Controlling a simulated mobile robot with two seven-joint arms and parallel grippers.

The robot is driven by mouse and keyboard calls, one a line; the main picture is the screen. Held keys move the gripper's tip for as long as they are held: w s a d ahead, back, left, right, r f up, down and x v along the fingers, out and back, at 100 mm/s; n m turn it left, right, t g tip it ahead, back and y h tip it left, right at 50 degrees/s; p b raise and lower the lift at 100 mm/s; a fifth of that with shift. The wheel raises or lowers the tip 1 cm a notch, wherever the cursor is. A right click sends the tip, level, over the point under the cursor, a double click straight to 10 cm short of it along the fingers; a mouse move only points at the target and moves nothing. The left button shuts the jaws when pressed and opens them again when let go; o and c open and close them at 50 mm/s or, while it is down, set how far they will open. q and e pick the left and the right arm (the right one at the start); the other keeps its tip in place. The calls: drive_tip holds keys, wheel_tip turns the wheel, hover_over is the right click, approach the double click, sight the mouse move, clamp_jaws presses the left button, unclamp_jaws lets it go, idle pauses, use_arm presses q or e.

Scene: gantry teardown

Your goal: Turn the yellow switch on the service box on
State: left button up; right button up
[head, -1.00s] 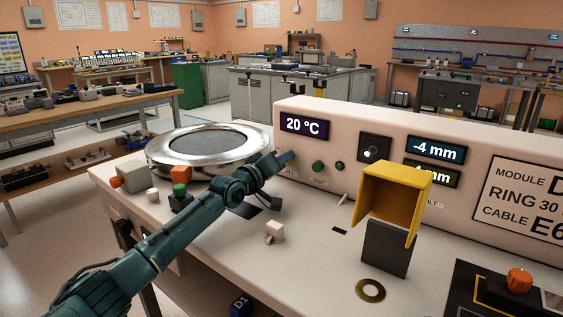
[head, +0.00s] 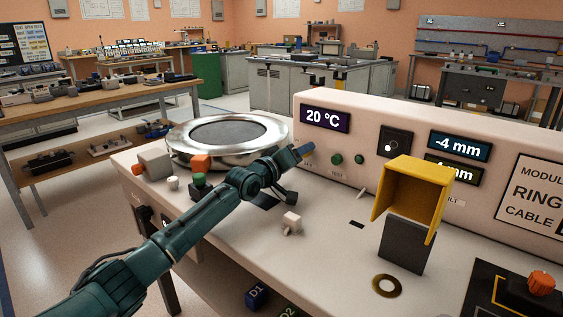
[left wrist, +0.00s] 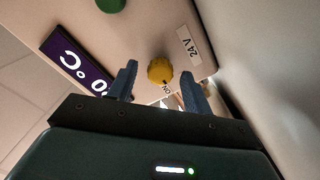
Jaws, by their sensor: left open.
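My left gripper (left wrist: 159,82) is open, with one blue finger on each side of the knob. I cannot tell whether the fingers touch it. In the head view my left gripper (head: 303,152) is at the panel's left end, below the "20 °C" display (head: 325,118). The knob is hidden there. The service box (head: 345,150) is the long pale housing. My right gripper is out of view.
Green buttons (head: 337,159) sit right of my left gripper. A yellow hood (head: 413,190) stands out farther right. Bare bench top lies between block and washer.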

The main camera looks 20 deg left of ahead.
use_arm(q)
drive_tip(key=p+v, duration=0.2)
drive_tip(key=v, duration=0.9)
drive_tip(key=shift+r, duration=0.1)
drive_tip(key=shift+s+a, duration=0.2)
drive_tip(key=shift+s, duration=0.35)
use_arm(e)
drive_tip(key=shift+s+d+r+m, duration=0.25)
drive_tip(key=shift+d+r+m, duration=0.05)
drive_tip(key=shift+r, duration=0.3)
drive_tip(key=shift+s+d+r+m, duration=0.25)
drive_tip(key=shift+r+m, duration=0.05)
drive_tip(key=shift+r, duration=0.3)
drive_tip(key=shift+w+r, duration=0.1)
